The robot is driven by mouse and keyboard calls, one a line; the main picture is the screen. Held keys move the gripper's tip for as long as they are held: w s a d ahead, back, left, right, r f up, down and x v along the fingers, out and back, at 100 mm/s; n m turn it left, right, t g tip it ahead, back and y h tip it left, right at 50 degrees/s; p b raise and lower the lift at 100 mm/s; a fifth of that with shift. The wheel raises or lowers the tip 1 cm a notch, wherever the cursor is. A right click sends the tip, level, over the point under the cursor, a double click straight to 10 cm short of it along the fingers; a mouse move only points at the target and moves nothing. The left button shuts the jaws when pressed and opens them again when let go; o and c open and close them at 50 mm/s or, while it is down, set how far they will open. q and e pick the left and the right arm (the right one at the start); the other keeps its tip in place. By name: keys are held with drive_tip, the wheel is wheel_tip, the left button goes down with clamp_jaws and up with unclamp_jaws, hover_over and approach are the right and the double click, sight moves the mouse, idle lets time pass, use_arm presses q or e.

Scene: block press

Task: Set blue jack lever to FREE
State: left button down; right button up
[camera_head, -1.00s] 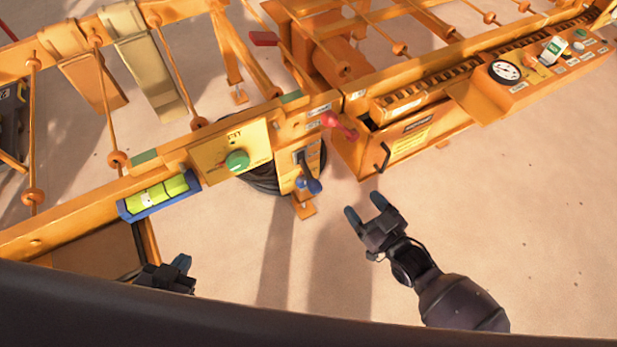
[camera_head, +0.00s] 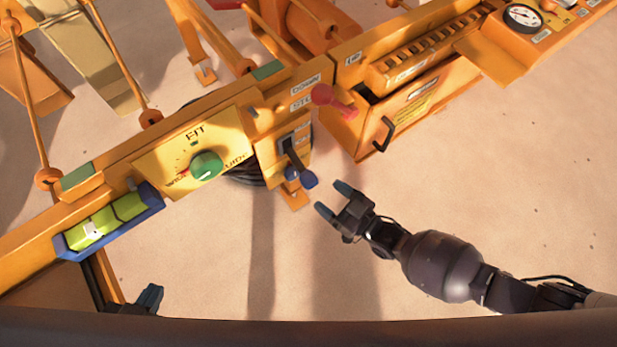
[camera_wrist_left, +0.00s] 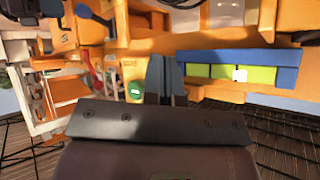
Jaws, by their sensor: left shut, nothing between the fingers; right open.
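The blue jack lever (camera_head: 309,179) is a dark arm with a blue knob, sticking out from a slotted plate (camera_head: 285,145) on the orange frame. The small lettering beside its slot is too small to read. My right gripper (camera_head: 333,198) is open and empty, with blue fingertips just to the right of and below the blue knob, apart from it in the picture. My left gripper (camera_head: 150,297) is at the lower left, partly cut off by a dark edge. In the left wrist view its blue fingers (camera_wrist_left: 165,78) are together with nothing between them.
A green knob (camera_head: 206,165) on a yellow panel is left of the lever. A red lever (camera_head: 322,95) is above it. An orange drawer with a black handle (camera_head: 384,134) is right. The floor below is clear.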

sight(309, 181)
drive_tip(key=b+x, duration=0.1)
drive_tip(key=x, duration=0.4)
drive_tip(key=shift+a+f, duration=0.2)
use_arm(q)
drive_tip(key=shift+a+t, duration=0.15)
drive_tip(key=shift+t, duration=0.15)
use_arm(e)
drive_tip(key=shift+x, duration=0.85)
drive_tip(key=shift+w+r, duration=0.1)
drive_tip(key=shift+r, duration=0.05)
